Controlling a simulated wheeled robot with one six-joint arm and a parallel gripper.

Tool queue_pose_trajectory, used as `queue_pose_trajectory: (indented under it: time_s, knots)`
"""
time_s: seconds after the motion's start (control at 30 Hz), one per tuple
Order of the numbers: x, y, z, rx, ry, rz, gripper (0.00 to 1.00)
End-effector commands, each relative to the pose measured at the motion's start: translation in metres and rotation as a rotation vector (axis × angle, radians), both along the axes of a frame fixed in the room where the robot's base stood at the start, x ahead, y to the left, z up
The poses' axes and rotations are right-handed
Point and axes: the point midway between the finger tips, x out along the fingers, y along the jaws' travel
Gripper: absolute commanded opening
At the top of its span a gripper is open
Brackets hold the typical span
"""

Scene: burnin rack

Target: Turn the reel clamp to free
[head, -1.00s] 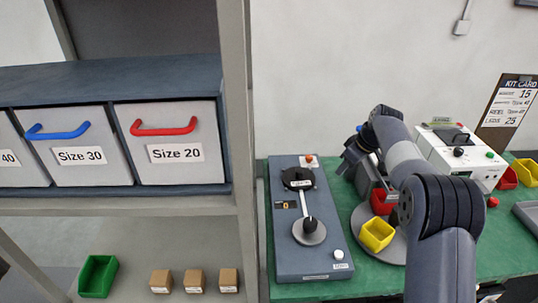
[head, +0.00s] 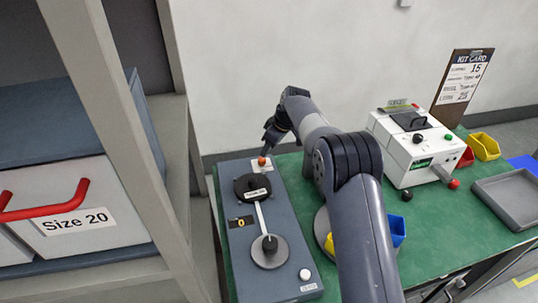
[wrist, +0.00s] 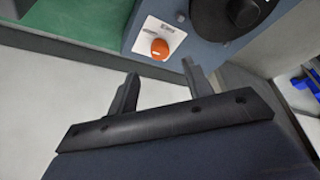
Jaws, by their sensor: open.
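The reel clamp appears to be the orange knob (head: 262,160) on a small white plate at the far end of the grey-blue reel device (head: 285,275). In the wrist view the orange knob (wrist: 160,49) sits just beyond my fingertips, roughly between them in line. Its plate's lettering is too small to read. My gripper (wrist: 159,72) is open and empty, with a gap visible before the knob. In the head view my gripper (head: 266,150) is just above and behind the knob; its fingers are small and partly hidden there.
The device carries a black reel (head: 252,187), a tape strip, a crank disc (head: 269,258) and a counter showing 0. A white instrument (head: 400,145), grey tray (head: 508,202) and bins stand to the right. Shelving with a Size 20 drawer (head: 75,222) is close on the left.

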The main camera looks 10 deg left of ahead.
Motion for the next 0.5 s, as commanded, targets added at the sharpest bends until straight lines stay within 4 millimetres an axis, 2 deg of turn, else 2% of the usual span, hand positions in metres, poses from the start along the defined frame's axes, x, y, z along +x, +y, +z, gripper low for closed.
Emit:
queue_pose_trajectory:
  time_s: [0.2,0.5]
  knots:
    - [0.004,0.015,-0.037,-0.001,0.002,0.001,0.48]
    - [0.008,0.024,-0.060,0.000,0.000,0.000,0.48]
